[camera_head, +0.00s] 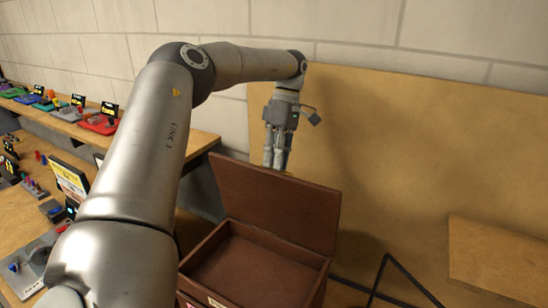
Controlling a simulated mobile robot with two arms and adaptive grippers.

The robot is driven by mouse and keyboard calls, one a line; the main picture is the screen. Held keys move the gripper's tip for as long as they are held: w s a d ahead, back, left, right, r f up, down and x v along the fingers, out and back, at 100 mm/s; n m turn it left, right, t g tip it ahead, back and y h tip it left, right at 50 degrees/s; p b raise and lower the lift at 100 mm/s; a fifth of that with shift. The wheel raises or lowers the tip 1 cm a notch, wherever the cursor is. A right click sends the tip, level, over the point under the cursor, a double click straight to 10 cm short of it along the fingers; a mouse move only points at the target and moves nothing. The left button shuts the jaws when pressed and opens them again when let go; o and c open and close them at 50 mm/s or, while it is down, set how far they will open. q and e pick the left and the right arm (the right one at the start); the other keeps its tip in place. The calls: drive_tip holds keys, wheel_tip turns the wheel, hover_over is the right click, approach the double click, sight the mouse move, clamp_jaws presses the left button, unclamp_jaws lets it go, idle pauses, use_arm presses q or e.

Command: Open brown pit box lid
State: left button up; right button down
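The brown pit box (253,265) stands low in the middle of the view, with its hollow inside showing. Its lid (275,208) is raised at the back of the box and leans up steeply. My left gripper (276,163) points down at the lid's upper edge, with its fingertips at or just behind that edge. I cannot tell whether the fingers touch the lid or how far apart they are. No held object shows. My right gripper is not in view.
A wooden bench (200,144) with small coloured items stands at the left, partly behind my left arm. A tan panel (400,130) covers the back wall. A wooden block or ledge (500,260) and a black bar frame (385,275) are at the right.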

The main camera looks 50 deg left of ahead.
use_arm(q)
drive_tip(key=shift+o, duration=1.1)
drive_tip(key=shift+x, duration=0.95)
drive_tip(key=shift+o, duration=0.5)
drive_tip(key=shift+w+a+f, duration=0.1)
drive_tip(key=shift+w, duration=0.25)
drive_tip(key=d+v, duration=0.1)
drive_tip(key=v, duration=0.7)
drive_tip(key=shift+a+r, duration=0.25)
drive_tip(key=shift+a, duration=0.3)
drive_tip(key=shift+d, duration=0.1)
